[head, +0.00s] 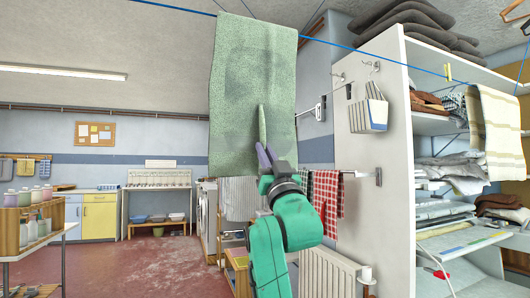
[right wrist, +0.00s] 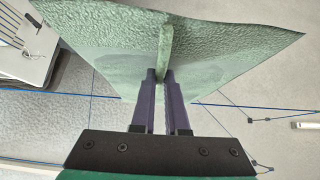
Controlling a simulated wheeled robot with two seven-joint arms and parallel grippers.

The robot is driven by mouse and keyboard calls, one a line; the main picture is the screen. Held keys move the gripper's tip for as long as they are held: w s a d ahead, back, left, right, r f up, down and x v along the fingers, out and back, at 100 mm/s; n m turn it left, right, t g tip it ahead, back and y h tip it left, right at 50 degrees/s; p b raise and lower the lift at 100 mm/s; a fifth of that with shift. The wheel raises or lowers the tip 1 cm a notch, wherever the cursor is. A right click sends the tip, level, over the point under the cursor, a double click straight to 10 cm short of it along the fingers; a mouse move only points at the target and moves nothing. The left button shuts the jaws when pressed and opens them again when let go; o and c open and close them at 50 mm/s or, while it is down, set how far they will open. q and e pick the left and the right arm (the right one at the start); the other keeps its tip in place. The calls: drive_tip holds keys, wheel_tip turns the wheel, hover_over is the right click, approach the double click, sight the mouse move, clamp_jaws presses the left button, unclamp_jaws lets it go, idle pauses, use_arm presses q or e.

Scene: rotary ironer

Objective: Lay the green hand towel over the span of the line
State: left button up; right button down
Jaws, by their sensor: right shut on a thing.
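The green hand towel (head: 235,90) hangs spread and nearly flat in the upper middle of the head view. Its top edge is level with the blue line (head: 400,62), which shows on both sides of it; I cannot tell whether the cloth passes over the line. My right gripper (head: 265,150) is shut on a narrow upright fold in the towel's lower part. In the right wrist view, the fold stands between the fingertips (right wrist: 160,73), and the towel (right wrist: 110,50) hides part of the line (right wrist: 260,106). My left gripper is not in view.
A striped cream cloth (head: 497,130) hangs on the line at the right. A tall white shelf unit (head: 385,180) with folded linen stands at the right, with a peg bag (head: 370,112) on its side. A red checked cloth (head: 327,195) hangs behind my arm.

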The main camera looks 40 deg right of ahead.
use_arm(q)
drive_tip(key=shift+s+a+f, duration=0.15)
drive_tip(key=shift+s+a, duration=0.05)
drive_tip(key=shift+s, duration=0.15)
use_arm(e)
drive_tip(key=shift+f, duration=0.1)
use_arm(q)
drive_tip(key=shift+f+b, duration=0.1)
drive_tip(key=shift+b, duration=0.2)
use_arm(e)
drive_tip(key=shift+f, duration=0.2)
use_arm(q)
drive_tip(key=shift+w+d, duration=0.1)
use_arm(e)
drive_tip(key=c, duration=0.8)
unclamp_jaws()
drive_tip(key=shift+c, duration=0.2)
wheel_tip(320, 180, up, 30)
drive_tip(key=p, duration=2.5)
drive_tip(key=shift+r, duration=0.25)
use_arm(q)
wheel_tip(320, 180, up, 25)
use_arm(e)
drive_tip(key=shift+f, duration=0.1)
